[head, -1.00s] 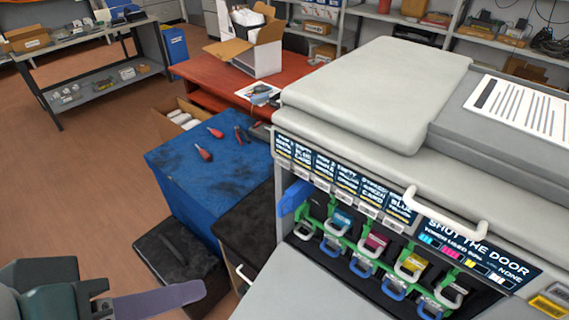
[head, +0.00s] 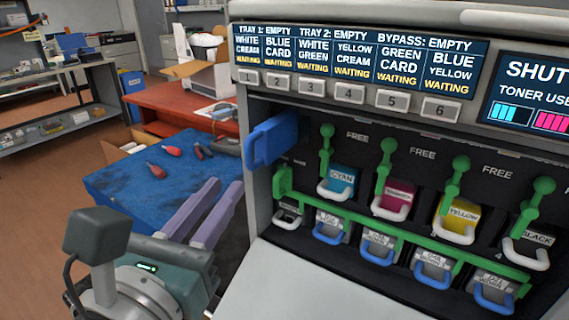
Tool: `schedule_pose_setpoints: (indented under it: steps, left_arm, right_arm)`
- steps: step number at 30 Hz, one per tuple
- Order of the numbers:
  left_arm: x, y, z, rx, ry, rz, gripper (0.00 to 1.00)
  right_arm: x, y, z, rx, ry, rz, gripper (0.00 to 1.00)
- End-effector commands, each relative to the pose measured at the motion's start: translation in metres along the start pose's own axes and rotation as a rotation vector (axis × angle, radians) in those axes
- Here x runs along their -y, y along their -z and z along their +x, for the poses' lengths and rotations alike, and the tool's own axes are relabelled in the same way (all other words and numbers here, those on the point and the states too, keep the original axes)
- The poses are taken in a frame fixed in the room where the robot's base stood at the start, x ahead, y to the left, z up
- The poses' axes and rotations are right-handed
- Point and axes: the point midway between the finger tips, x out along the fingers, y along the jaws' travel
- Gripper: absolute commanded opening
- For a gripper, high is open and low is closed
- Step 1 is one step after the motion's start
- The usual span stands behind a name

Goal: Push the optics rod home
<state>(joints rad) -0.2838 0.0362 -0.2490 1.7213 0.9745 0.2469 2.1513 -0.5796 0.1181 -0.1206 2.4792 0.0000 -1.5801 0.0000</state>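A blue handle (head: 270,140) sticks out of the printer's front at the upper left of the toner bay. It looks like the end of the optics rod; the rest is hidden inside the printer. My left gripper (head: 226,187) is below and left of the blue handle in the picture, apart from it. Its two lavender fingers point up and right with a narrow gap between them, and nothing is held. My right gripper is not in view.
The lowered door (head: 310,285) lies below the bay. A blue-topped cabinet (head: 130,185) with tools stands at left.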

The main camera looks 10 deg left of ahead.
Motion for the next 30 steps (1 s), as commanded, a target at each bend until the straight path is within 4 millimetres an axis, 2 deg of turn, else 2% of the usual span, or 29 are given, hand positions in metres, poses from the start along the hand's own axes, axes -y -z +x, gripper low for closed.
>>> schedule_pose_setpoints:
  steps: [11,16,22,30]
  left_arm:
    - [0.001,-0.002,0.057,0.003,0.001,0.004,0.21]
    - [0.001,0.000,0.079,0.002,0.001,0.003,0.21]
    - [0.001,-0.001,0.091,0.000,0.003,0.004,0.21]
    - [0.001,-0.002,0.094,0.000,0.002,0.005,0.21]
  right_arm:
    - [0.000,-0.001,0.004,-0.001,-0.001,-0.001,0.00]
    - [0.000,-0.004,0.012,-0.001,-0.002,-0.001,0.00]
    - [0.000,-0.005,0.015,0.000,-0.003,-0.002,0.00]
    - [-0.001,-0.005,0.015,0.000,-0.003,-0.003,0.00]
